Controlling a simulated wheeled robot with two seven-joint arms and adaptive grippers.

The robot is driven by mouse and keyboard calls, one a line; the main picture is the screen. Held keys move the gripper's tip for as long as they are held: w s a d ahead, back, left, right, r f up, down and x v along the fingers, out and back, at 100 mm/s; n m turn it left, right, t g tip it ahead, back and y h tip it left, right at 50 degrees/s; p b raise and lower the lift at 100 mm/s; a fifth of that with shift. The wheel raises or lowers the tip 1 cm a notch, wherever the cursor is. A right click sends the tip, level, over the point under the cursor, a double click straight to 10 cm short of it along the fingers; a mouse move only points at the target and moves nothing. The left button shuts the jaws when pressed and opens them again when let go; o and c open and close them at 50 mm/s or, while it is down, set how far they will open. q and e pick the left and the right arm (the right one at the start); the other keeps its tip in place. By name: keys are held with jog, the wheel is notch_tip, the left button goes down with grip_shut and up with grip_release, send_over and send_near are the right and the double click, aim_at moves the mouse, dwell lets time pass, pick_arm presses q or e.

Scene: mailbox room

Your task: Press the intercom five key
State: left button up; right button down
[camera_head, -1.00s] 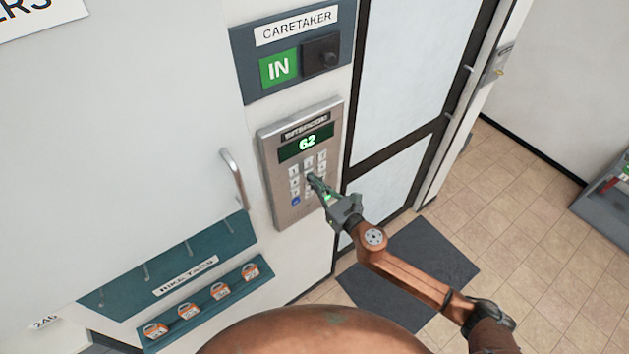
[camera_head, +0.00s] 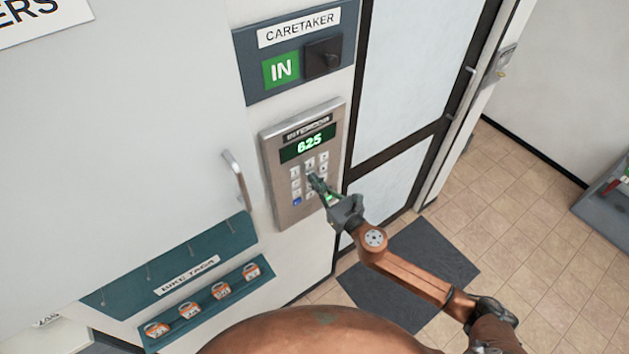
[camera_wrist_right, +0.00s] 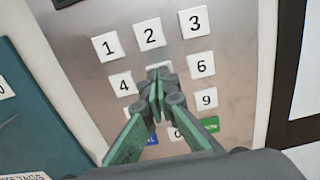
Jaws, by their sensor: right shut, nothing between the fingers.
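The intercom (camera_head: 300,165) is a grey metal panel on the wall with a keypad and a lit green display (camera_head: 308,142) reading 625. My right gripper (camera_head: 314,181) is shut and empty, its fingertips at the middle of the keypad. In the right wrist view the shut fingertips (camera_wrist_right: 157,80) lie over the five key (camera_wrist_right: 158,68), of which only the top edge shows. Keys 1, 2, 3, 4, 6 and 9 are readable around them; the 7 and 8 keys are mostly or fully hidden. Contact with the key cannot be told for certain. My left gripper is not in view.
A caretaker sign (camera_head: 293,45) with a dark knob is above the intercom. A metal handle (camera_head: 237,180) and a bike tag rack (camera_head: 205,300) are to the left. A glazed door (camera_head: 410,90) stands to the right, with a dark mat (camera_head: 410,275) on the floor.

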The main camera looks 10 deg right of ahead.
pick_arm(q)
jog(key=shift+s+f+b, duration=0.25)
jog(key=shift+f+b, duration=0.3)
jog(key=shift+b, duration=0.05)
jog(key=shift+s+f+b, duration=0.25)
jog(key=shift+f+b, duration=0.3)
pick_arm(e)
jog(key=v, duration=1.3)
jog(key=shift+f, duration=0.15)
jog(key=shift+d, duration=0.1)
